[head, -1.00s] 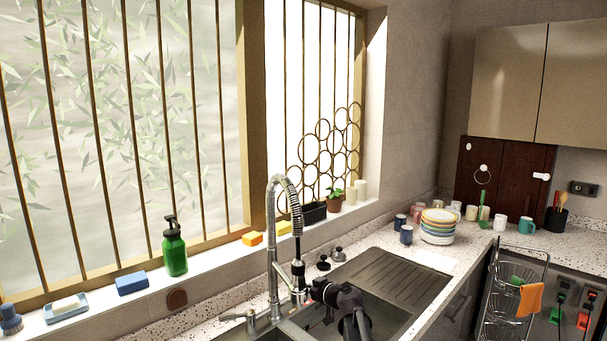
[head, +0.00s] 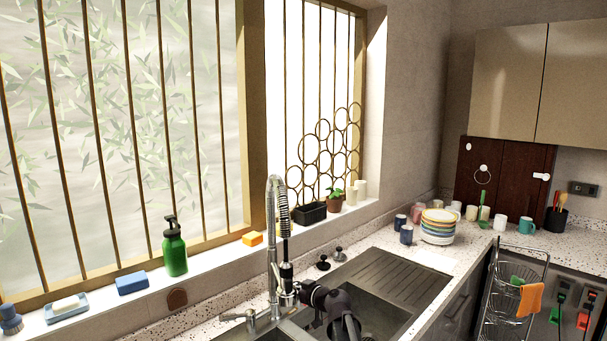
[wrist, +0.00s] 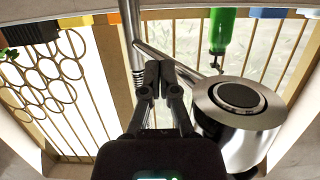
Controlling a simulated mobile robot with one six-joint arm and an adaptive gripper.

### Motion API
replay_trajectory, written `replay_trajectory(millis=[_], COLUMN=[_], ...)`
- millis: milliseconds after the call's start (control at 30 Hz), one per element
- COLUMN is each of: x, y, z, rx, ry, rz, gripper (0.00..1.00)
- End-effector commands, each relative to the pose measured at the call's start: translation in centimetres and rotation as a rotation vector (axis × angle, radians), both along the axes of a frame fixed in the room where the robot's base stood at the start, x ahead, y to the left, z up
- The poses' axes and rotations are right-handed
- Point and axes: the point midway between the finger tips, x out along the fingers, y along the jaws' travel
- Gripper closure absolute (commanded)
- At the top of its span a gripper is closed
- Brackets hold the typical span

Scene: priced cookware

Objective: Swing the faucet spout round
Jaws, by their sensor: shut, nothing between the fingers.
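The faucet (head: 272,255) is a tall metal column at the sink, with a coiled spring arch at the top. Its spout (head: 286,268) hangs from the arch with a dark spray head, just right of the column. My gripper (head: 294,291) is low at the spray head's right side, seemingly against it; the exact contact is hidden. In the wrist view my fingers (wrist: 154,72) are shut together with nothing between them. A large metal cylinder (wrist: 238,118) of the faucet is close on their right, with a thin rod running up-left; I cannot tell which part it is.
The sink (head: 380,315) lies below, with a ribbed drainer (head: 390,277) to the right. The sill holds a green soap bottle (head: 174,248), sponges and a potted plant (head: 334,200). Two dark knobs (head: 323,263) stand behind the sink. Stacked bowls (head: 438,227) stand farther right.

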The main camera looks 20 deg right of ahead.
Motion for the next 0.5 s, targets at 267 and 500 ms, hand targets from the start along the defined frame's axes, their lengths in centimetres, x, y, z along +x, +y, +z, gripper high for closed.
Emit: replay_trajectory(millis=[267,500], x=[0.3,0.8], y=[-0.7,-2.1], z=[0.0,0.0], rx=[0.000,0.000], ry=[0.000,0.001], rz=[-0.001,0.000], gripper=[1.00,1.00])
